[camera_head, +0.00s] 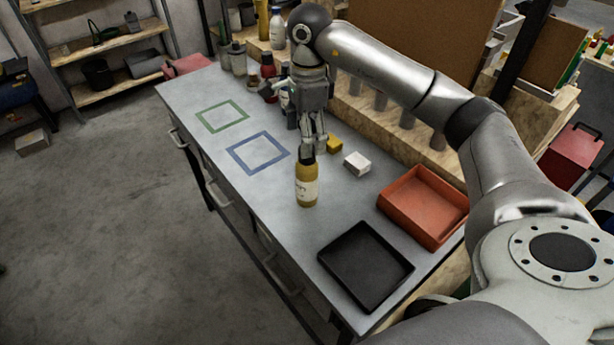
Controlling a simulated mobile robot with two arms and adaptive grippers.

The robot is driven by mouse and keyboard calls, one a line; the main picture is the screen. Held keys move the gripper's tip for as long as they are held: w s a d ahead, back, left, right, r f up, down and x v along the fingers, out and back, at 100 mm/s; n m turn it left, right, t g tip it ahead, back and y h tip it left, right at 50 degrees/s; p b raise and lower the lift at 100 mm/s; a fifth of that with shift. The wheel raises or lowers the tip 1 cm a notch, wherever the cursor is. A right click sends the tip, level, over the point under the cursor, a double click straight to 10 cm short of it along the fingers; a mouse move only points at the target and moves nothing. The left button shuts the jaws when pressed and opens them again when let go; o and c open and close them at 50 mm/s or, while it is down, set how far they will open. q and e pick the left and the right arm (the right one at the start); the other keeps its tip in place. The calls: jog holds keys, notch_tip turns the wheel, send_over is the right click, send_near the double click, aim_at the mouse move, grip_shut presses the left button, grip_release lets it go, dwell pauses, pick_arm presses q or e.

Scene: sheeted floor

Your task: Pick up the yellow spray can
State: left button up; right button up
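The yellow spray can (307,193), with a dark cap and a pale label, stands upright on the grey workbench (265,205). My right gripper (312,146) comes in from the right and points down right at the top of the can. Its fingers overlap the cap in the picture. I cannot tell whether they touch or grip it, or how far they are apart. The can's base appears to rest on the bench. My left gripper is not in view.
A black tray (328,254) and a red-orange tray (386,205) lie near the bench's right end. A white box (357,163) and a yellow block (334,144) are close behind the can. Green (201,119) and blue (236,152) square outlines mark clear bench surface. Several bottles stand at the back.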

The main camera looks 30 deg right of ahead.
aim_at(307, 166)
jog(key=shift+s+d+f, duration=0.1)
jog(key=shift+d, duration=0.4)
notch_tip(307, 166, down, 5)
jog(key=shift+p, duration=0.7)
jog(key=f+p, duration=0.1)
jog(key=f, duration=0.1)
jog(key=f+p, duration=0.1)
jog(key=f, duration=0.1)
jog(key=shift+w+a, duration=0.2)
jog(key=shift+f, duration=0.6)
jog(key=c, duration=1.6)
